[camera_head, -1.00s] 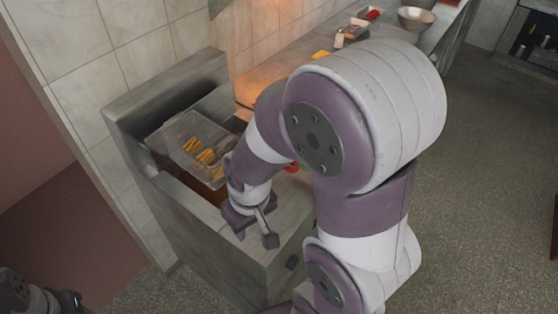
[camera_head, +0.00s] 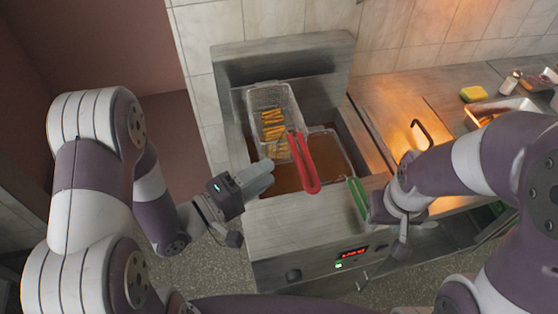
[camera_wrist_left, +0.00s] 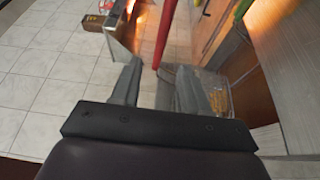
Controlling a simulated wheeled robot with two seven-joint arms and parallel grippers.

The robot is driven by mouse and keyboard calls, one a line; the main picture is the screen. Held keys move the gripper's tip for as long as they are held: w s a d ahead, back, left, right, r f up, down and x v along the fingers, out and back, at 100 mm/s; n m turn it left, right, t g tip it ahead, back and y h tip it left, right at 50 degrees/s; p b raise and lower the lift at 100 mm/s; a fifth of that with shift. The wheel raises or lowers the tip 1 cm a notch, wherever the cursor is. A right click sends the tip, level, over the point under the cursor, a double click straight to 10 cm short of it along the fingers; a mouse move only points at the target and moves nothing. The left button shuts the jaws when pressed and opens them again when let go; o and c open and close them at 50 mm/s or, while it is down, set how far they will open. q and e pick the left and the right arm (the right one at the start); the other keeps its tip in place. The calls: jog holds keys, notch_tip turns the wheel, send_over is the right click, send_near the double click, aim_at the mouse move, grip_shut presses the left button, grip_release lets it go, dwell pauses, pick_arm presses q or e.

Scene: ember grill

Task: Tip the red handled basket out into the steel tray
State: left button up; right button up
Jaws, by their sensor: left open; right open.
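The red handled basket (camera_head: 272,97) is a wire basket holding several golden fries, in the left part of the fryer. Its red handle (camera_head: 303,163) points toward me, and in the left wrist view the red handle (camera_wrist_left: 166,30) shows beyond the fingers. My left gripper (camera_head: 262,180) is open and empty, just left of the red handle and apart from it. My right gripper (camera_head: 388,212) is open by the green handle (camera_head: 358,197) of a second basket; I cannot tell whether it touches. The steel tray (camera_head: 473,122) stands on the counter at the right, partly hidden by my right arm.
The second basket (camera_head: 332,150) sits in the fryer's right part. A yellow sponge (camera_head: 473,94) and a small bottle (camera_head: 510,83) are on the counter at the back right. The fryer's raised back panel (camera_head: 232,62) stands behind the baskets.

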aim_at(302, 149)
pick_arm(q)
jog(key=p+x, duration=0.2)
jog(key=x, duration=0.8)
jog(key=shift+d+r, duration=0.1)
jog(key=shift+d, duration=0.05)
jog(key=shift+w+d, duration=0.2)
jog(key=shift+d, duration=0.05)
jog(key=shift+s+a, duration=0.1)
grip_shut()
jog(key=c, duration=0.7)
grip_release()
grip_shut()
notch_tip(302, 149, up, 5)
jog(key=p, duration=0.5)
